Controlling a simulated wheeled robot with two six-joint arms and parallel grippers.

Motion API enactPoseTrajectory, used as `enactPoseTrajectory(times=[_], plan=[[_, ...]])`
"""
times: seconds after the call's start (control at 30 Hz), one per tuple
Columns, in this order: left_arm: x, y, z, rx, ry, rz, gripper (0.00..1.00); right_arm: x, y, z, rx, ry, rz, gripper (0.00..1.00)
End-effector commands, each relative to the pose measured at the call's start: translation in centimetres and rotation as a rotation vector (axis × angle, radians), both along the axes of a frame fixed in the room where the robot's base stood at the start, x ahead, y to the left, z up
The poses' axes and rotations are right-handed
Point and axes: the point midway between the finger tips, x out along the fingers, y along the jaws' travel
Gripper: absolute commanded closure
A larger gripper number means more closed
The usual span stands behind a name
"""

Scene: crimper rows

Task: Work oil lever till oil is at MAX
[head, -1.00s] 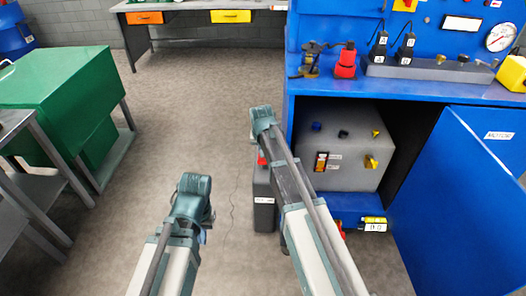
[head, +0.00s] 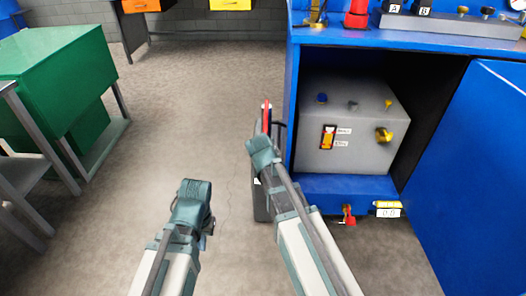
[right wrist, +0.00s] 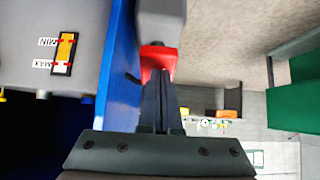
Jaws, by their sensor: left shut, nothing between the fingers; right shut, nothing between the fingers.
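The grey oil tank (head: 349,155) sits inside the blue cabinet. Its gauge (head: 328,137) has MAX above MIN. In the right wrist view the gauge (right wrist: 65,53) appears turned, with orange filling much of the window and a pale part at the MAX end. The exact level is hard to tell. A red part (head: 268,112), perhaps the lever, stands beside the cabinet above a dark body (head: 262,205). In the right wrist view my right gripper (right wrist: 160,80) is shut, its tips at the red part (right wrist: 157,58); contact is unclear. My left gripper (head: 208,226) is shut and empty over the floor.
The blue cabinet door (head: 475,170) stands open at the right. A red valve (head: 348,214) and a small counter (head: 387,209) are below the tank. A green cabinet (head: 55,75) stands at the left. The floor (head: 190,110) between is clear.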

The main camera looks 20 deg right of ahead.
Motion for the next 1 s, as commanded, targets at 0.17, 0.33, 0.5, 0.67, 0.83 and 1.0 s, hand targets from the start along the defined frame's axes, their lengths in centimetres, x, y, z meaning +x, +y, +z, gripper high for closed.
enactPoseTrajectory(times=[0.17, 0.33, 0.5, 0.67, 0.83, 1.0], plan=[[0.0, 0.0, -1.2, 0.002, -0.001, -0.001, 1.00, 0.2, -0.1, -1.3, 0.001, 0.003, -0.001, 1.00], [0.0, 0.1, -1.6, 0.003, -0.001, -0.001, 1.00, 0.3, -0.1, -1.7, 0.002, 0.008, -0.002, 1.00], [0.0, 0.1, -1.7, 0.003, -0.001, -0.001, 1.00, 0.3, -0.1, -1.9, 0.004, 0.008, -0.001, 1.00], [0.0, 0.1, -1.8, 0.003, -0.001, -0.001, 1.00, 0.4, 0.0, -1.9, 0.005, 0.009, -0.001, 1.00], [0.0, 0.1, -1.8, 0.003, -0.001, -0.001, 1.00, 0.4, 0.0, -2.0, 0.005, 0.009, -0.001, 1.00], [0.0, 0.1, -1.6, 0.003, -0.001, -0.001, 1.00, 0.3, -0.1, -1.7, 0.004, 0.008, 0.000, 1.00]])
